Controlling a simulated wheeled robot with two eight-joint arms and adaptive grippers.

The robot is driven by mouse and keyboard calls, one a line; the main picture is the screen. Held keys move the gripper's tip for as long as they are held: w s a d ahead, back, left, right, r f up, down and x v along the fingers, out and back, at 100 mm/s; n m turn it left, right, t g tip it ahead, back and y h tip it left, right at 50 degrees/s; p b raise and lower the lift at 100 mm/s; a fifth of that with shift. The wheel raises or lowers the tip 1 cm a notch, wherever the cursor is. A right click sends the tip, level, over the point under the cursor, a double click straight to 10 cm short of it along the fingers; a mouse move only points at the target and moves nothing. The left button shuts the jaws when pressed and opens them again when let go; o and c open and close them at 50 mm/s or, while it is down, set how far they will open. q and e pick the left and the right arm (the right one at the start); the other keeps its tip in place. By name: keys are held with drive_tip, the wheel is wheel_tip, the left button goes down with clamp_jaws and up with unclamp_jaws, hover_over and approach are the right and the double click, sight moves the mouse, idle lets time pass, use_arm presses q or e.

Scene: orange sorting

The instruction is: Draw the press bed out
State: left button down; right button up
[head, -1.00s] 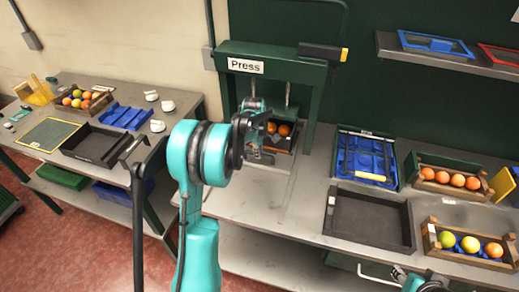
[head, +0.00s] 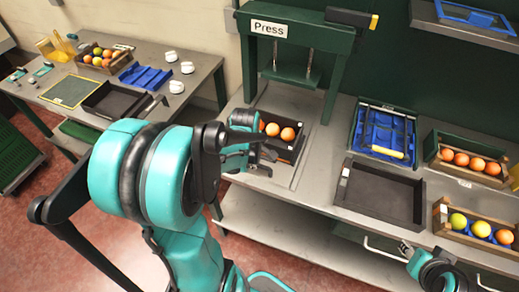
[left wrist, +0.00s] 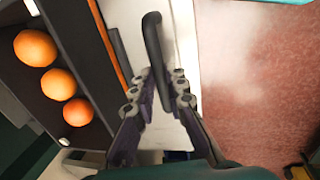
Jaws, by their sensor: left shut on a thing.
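The press (head: 322,38) is a green frame with a "Press" sign and a raised plate (head: 290,78) on two rods. The press bed (head: 290,150) is a dark tray, drawn forward of the plate on the grey bench; two oranges (head: 288,134) show in it. The left wrist view shows three oranges (left wrist: 48,68) in the bed and its dark bar handle (left wrist: 152,45). My left gripper (head: 258,152) is at the bed's front, its fingers (left wrist: 158,92) shut on the handle. My right gripper (head: 418,258) is low at the right, apart from the bed; its fingers are unclear.
An empty dark tray (head: 345,195), a blue tray (head: 368,148) and wooden crates of fruit (head: 435,165) (head: 445,228) stand right of the press. A side table (head: 205,70) at the left holds trays, fruit and white cups. Open floor lies before the bench.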

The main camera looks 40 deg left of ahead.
use_arm(q)
drive_tip(key=shift+s+d, duration=0.2)
drive_tip(key=shift+s, duration=0.55)
drive_tip(key=c, duration=1.8)
unclamp_jaws()
drive_tip(key=shift+s, duration=0.1)
drive_tip(key=shift+o, duration=1.3)
drive_tip(key=shift+s, duration=0.1)
drive_tip(key=shift+r, duration=0.15)
wheel_tip(320, 180, up, 12)
drive_tip(key=s, duration=0.2)
drive_tip(key=shift+s+d+f, duration=0.15)
drive_tip(key=shift+d+f, duration=0.1)
drive_tip(key=shift+d, duration=0.05)
